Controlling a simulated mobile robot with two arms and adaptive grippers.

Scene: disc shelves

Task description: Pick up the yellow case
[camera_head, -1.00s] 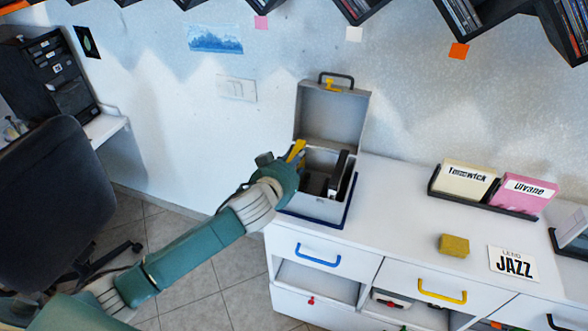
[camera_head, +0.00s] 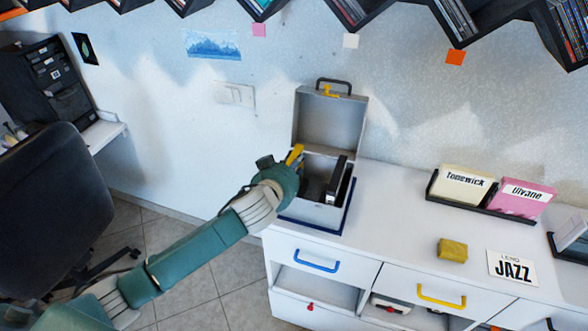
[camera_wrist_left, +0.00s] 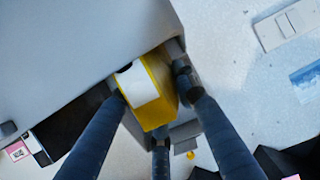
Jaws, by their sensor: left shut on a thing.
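The yellow case (camera_head: 295,154) shows as a narrow yellow strip at the left side of the open grey box (camera_head: 326,215) in the head view. In the left wrist view the yellow case (camera_wrist_left: 150,92), with a white label area and a dark spot, sits between my fingers. My left gripper (camera_head: 287,171) is over the box's left side. In the wrist view its dark fingers (camera_wrist_left: 150,95) are shut on the case. The lower part of the case is hidden. My right gripper is not in view.
The box's lid stands open at the back (camera_head: 330,120). Dark cases (camera_head: 338,180) stand inside its right part. A yellow sponge-like block (camera_head: 452,249), a JAZZ card (camera_head: 512,266) and a rack with cream and pink cards (camera_head: 466,185) lie to the right. Shelves hang above.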

